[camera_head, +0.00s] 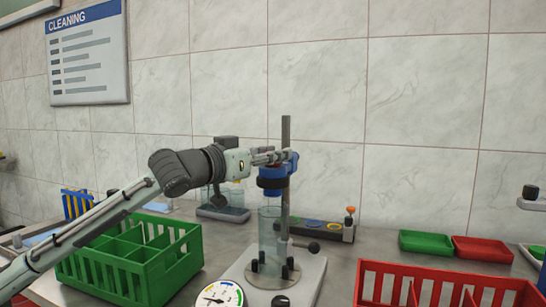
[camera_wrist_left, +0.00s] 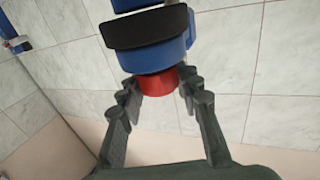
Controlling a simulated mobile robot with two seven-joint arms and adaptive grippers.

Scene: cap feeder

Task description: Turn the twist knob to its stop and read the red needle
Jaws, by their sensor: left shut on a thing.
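A blue head with a black ring (camera_head: 272,183) is mounted on an upright grey post, above a clear cylinder (camera_head: 269,230). My left gripper (camera_head: 284,156) is at the top of this head, with its fingers closed around a small red knob (camera_wrist_left: 157,81). The knob sits against the blue part, with the black ring (camera_wrist_left: 148,28) beyond it. A round white dial (camera_head: 220,295) with coloured marks is at the bottom edge, partly cut off. Its needle is too small to read. My right gripper is not in view.
A green divided crate (camera_head: 140,272) stands at left, a red crate (camera_head: 440,277) at front right. Green (camera_head: 426,242) and red (camera_head: 483,249) trays lie behind it. The post's pale base (camera_head: 309,284) carries a black knob (camera_head: 281,300). A grey bar of coloured spots (camera_head: 325,228) lies behind.

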